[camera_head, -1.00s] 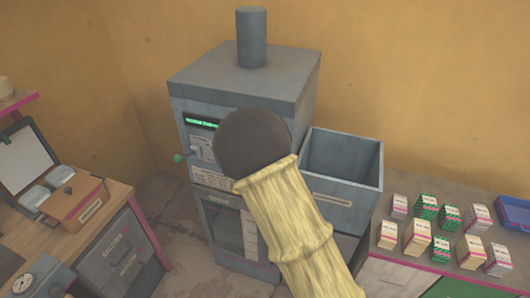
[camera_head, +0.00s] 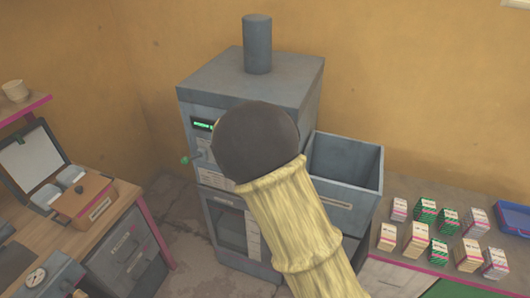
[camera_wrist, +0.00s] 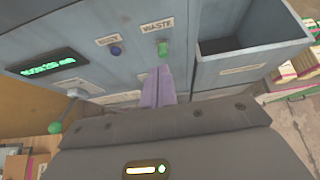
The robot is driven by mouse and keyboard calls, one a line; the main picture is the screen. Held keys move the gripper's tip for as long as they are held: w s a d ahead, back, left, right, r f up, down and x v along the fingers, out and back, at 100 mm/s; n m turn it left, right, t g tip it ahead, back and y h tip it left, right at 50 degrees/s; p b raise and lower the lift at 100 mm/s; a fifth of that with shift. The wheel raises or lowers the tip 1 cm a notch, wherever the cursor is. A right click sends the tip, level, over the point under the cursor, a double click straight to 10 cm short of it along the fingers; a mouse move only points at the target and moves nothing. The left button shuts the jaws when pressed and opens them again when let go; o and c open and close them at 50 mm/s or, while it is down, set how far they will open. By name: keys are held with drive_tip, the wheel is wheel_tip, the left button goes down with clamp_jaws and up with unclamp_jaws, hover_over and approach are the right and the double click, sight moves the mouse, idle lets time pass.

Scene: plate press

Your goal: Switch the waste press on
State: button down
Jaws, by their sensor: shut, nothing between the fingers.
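The waste press (camera_head: 250,82) is a grey cabinet with a pipe on top; my arm covers much of its front panel in the head view. In the wrist view, a green control (camera_wrist: 163,48) sits on the panel below a WASTE label (camera_wrist: 157,27). A dark blue button (camera_wrist: 115,51) is to its left, beside another label. My gripper (camera_wrist: 162,70) is shut and empty, its pale purple fingers pointing at the panel just below the green control. I cannot tell whether the tips touch it. The fingers are hidden in the head view.
A lit green display (camera_wrist: 48,65) and a lever with a green knob (camera_wrist: 55,127) are left on the press. An open grey bin (camera_head: 343,165) adjoins its right side. Benches stand left and right, the right one with several small packs (camera_head: 416,239).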

drive_tip(key=shift+p+v, duration=0.35)
drive_tip(key=shift+v, duration=0.9)
drive_tip(key=shift+d, duration=0.15)
drive_tip(key=s+d+f+m+g+b, duration=0.2)
drive_tip(key=s+d+f+m+g, duration=0.1)
drive_tip(key=s+d+m, duration=0.35)
drive_tip(key=s+d+f+m+g+b, duration=0.25)
drive_tip(key=s+d+m, duration=0.25)
drive_tip(key=d+m, duration=0.3)
drive_tip(key=s+d+f+m+g+y+b, duration=0.1)
drive_tip(key=s+d+f+m+y+b, duration=0.1)
drive_tip(key=s+m, duration=0.5)
drive_tip(key=s+d+f+m+g+y+b, duration=0.1)
drive_tip(key=s+m+b, duration=0.1)
drive_tip(key=s+m, duration=0.6)
drive_tip(key=m, duration=0.2)
drive_tip(key=shift+d+f+m+g+y, duration=0.35)
drive_tip(key=shift+d+f+y, duration=0.05)
